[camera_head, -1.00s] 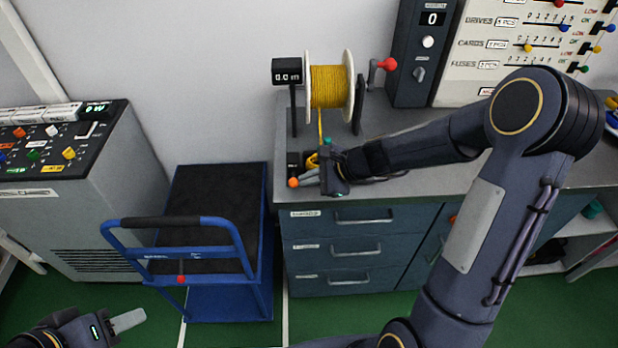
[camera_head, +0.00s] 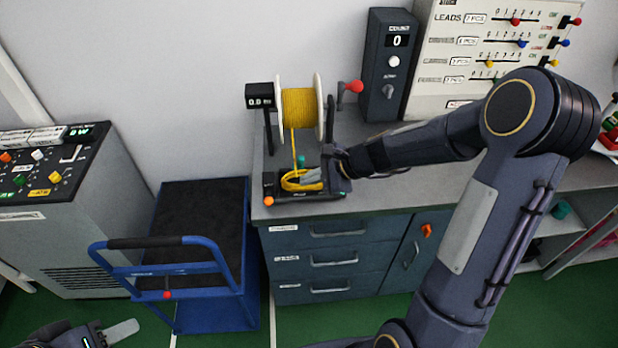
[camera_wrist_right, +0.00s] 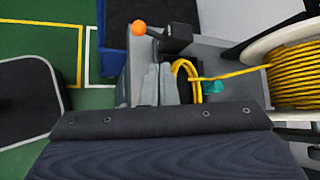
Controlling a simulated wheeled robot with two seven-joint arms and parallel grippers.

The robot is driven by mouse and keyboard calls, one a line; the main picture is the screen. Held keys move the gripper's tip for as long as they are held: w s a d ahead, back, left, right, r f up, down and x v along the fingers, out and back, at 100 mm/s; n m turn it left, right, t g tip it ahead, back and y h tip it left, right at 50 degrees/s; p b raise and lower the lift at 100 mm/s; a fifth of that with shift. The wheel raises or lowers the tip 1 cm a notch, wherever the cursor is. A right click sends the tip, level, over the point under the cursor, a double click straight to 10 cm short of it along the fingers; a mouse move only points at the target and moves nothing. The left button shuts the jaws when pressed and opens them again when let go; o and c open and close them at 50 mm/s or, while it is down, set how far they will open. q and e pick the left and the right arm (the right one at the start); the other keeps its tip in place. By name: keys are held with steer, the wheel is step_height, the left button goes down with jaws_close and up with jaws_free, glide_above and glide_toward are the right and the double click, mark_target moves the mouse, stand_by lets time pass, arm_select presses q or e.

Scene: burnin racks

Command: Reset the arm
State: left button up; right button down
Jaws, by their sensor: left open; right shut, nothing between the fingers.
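My right arm reaches over the bench in the head view, and its gripper (camera_head: 312,180) is shut and empty beside the yellow wire loop (camera_head: 290,183) at the foot of the spool stand. In the right wrist view the pale grey fingers (camera_wrist_right: 157,82) lie together, just left of the wire loop (camera_wrist_right: 180,68). I cannot tell whether they touch it. My left gripper (camera_head: 122,331) is low at the bottom left of the head view, open, with only one finger clearly visible, away from everything.
The spool (camera_head: 301,112) of yellow wire, with a red-knobbed crank (camera_head: 353,87), stands behind my right gripper. An orange knob (camera_head: 268,201) is at the bench's front corner. A counter box (camera_head: 390,65) stands behind. A blue cart (camera_head: 215,262) and a control console (camera_head: 75,235) are left.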

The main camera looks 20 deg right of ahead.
steer(key=shift+s, duration=0.1)
steer(key=s+a+r+n+b, duration=0.2)
steer(key=s+r+n, duration=0.65)
steer(key=s, duration=0.35)
steer(key=s+d+f+n+h, duration=0.1)
steer(key=s+n+h, duration=0.1)
steer(key=s+n, duration=0.2)
steer(key=s+d+f+n+h+b, duration=0.1)
steer(key=s+n, duration=0.4)
steer(key=s, duration=0.5)
steer(key=shift+d+f+g+h+b, duration=0.15)
steer(key=shift+f+g+h+b, duration=0.2)
steer(key=shift+h, duration=0.15)
